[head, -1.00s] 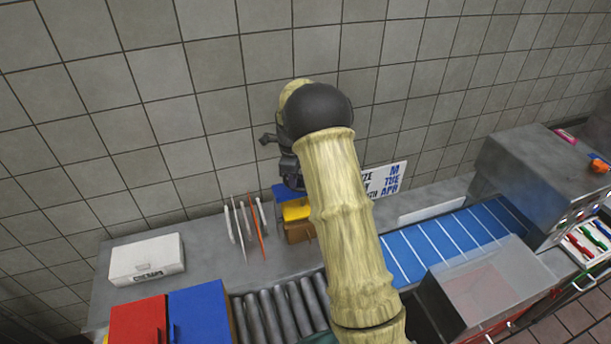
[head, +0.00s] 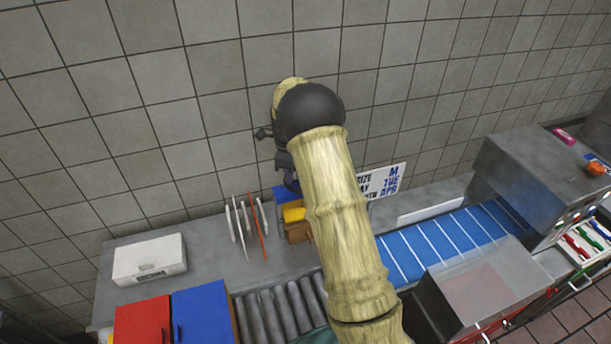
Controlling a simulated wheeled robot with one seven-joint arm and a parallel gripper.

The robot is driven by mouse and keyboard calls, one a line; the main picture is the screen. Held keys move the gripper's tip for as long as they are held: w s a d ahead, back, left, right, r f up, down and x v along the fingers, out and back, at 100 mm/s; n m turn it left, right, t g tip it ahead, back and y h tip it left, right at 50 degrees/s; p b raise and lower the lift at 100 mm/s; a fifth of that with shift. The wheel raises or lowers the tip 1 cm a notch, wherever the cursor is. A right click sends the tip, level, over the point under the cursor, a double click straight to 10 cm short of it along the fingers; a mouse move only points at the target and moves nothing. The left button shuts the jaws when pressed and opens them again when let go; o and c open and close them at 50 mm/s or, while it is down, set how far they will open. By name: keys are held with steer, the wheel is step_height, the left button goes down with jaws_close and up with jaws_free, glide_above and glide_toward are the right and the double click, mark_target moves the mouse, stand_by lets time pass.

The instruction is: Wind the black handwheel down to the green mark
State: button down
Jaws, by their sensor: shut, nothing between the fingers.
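I cannot make out the black handwheel or a green mark in the head view. My pale, bamboo-like arm rises across the middle and may cover them. At its far end, beyond a black round joint, is my dark gripper (head: 263,133), partly hidden by the arm. It is up in front of the tiled wall, above the back of the counter. It looks shut and empty, though its fingertips are small and unclear.
The grey counter (head: 215,262) holds a white box (head: 149,259), several thin upright sticks (head: 262,232), and red (head: 142,322) and blue (head: 203,312) boxes. Rollers (head: 272,312) lie in front. Right are a blue belt (head: 440,240), a clear-topped bin (head: 485,290) and a grey machine (head: 530,180).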

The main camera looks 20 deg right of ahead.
steer(key=shift+r, duration=0.25)
steer(key=shift+d, duration=0.1)
steer(key=shift+s+d+p, duration=0.1)
steer(key=shift+s+d, duration=0.1)
steer(key=shift+d, duration=1.25)
steer(key=shift+s+d+p, duration=0.15)
steer(key=shift+s+d, duration=0.05)
steer(key=shift+d, duration=1.3)
steer(key=shift+s+d+p, duration=0.1)
steer(key=shift+s+d, duration=0.1)
steer(key=shift+d, duration=1.25)
steer(key=shift+f+b, duration=0.75)
steer(key=shift+f, duration=0.6)
steer(key=shift+s+a, duration=0.1)
steer(key=shift+s+a+f, duration=0.1)
steer(key=shift+s+a, duration=0.65)
steer(key=shift+a, duration=0.05)
